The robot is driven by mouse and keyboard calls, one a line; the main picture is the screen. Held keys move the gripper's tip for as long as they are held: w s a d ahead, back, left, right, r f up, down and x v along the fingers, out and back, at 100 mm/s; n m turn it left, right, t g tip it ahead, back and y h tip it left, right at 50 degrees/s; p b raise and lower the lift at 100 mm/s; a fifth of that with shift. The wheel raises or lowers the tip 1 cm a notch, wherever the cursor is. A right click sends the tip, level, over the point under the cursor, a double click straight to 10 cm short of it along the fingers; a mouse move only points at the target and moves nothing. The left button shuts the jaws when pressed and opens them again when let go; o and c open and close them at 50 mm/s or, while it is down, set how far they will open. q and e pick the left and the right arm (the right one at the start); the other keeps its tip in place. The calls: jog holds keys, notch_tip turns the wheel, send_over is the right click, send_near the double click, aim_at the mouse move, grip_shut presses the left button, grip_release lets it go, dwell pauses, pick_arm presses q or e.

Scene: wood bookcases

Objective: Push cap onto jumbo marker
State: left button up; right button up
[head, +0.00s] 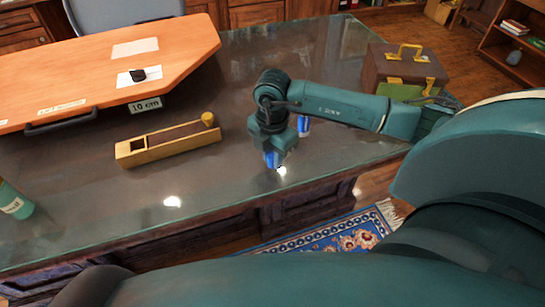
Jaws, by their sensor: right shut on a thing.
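My right gripper (273,157) points down over the glass-topped desk, near its front edge. It is shut on a small blue piece (270,159), partly hidden by the fingers; I cannot tell whether it is the cap or part of the jumbo marker. A second blue piece with a pale part (303,125) shows just behind and to the right of the gripper, partly covered by the arm. It seems upright, but I cannot tell whether it is the marker or the cap. My left gripper is out of view.
A wooden box with a slot and yellow knob (168,142) lies left of the gripper. An orange drawing board (95,68) fills the back left. A green bottle (14,201) stands at far left. A brown case (403,66) is at back right. Desk glass (205,185) nearby is clear.

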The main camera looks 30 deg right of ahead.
notch_tip(320, 180, up, 9)
jog(key=shift+r, duration=0.2)
dwell(0.3)
